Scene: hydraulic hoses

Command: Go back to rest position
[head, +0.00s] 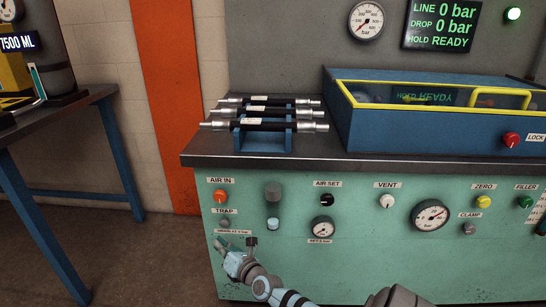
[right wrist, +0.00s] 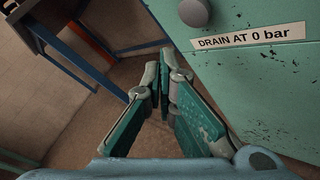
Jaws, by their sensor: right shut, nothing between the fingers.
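My right gripper (head: 226,243) is low in front of the green bench panel, just below the grey trap knob (head: 224,223). Its fingers are together and empty. In the right wrist view the gripper (right wrist: 165,62) shows closed fingertips beside the panel, with a grey knob (right wrist: 195,12) and a "DRAIN AT 0 bar" label (right wrist: 248,36) to the right. I cannot tell whether the fingers touch the panel. My left gripper is not in view.
The bench top (head: 207,160) carries a blue rack (head: 263,140) with hoses and a blue box with a yellow-framed cover (head: 400,122). Panel knobs and gauges, including the air set gauge (head: 322,226), lie near my right arm. A blue-legged table (head: 60,118) stands left; floor between is clear.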

